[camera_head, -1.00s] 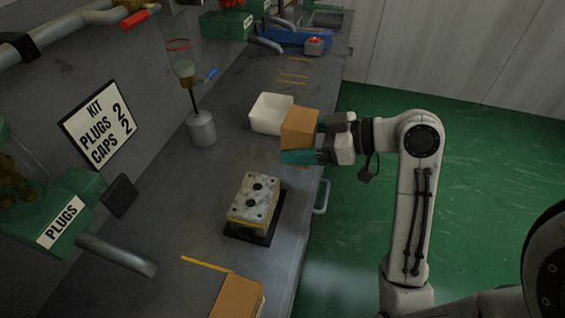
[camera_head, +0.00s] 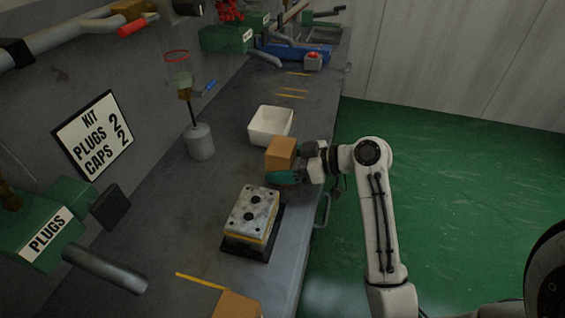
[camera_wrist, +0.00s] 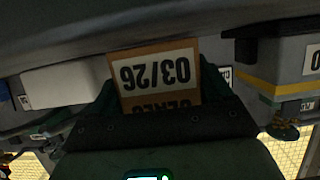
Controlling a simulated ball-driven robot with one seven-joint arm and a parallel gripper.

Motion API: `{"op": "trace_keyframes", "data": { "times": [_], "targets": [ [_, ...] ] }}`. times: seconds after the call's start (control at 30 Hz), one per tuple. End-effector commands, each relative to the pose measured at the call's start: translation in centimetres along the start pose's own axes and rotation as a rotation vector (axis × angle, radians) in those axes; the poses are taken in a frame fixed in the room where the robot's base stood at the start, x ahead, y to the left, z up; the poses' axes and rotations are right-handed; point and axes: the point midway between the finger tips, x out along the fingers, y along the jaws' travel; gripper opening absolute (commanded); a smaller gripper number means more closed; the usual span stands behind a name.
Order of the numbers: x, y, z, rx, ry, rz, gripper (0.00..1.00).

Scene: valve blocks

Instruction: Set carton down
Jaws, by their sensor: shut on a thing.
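An orange-brown carton (camera_head: 281,152) is held in my gripper (camera_head: 284,174) over the right side of the grey bench, between the white bin and the valve block. My teal fingers are shut on it from the right. In the wrist view the carton (camera_wrist: 160,72) sits between my fingers (camera_wrist: 160,95), with an upside-down "03/26" label facing the camera. I cannot tell whether its underside touches the bench.
The white open bin (camera_head: 270,124) stands just behind the carton. The valve block (camera_head: 252,213) sits on a dark base just in front. Another carton (camera_head: 237,305) is at the bottom edge. A plugs dispenser (camera_head: 45,235) is at left.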

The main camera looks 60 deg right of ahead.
Motion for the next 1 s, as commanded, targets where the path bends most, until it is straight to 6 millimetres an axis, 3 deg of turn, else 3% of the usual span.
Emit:
{"op": "trace_keyframes", "data": {
  "times": [0.33,0.37,0.53,0.87,1.0],
  "targets": [
    [0.1,0.0,0.3,-0.001,0.001,0.000,0.38],
    [0.1,0.0,0.2,0.000,0.000,0.000,0.82],
    [0.1,0.0,0.2,0.000,0.000,0.000,0.98],
    [-0.1,0.0,0.0,0.000,0.000,0.001,1.00],
    [-1.8,0.1,0.1,-0.001,0.001,0.004,1.00]
  ]
}}
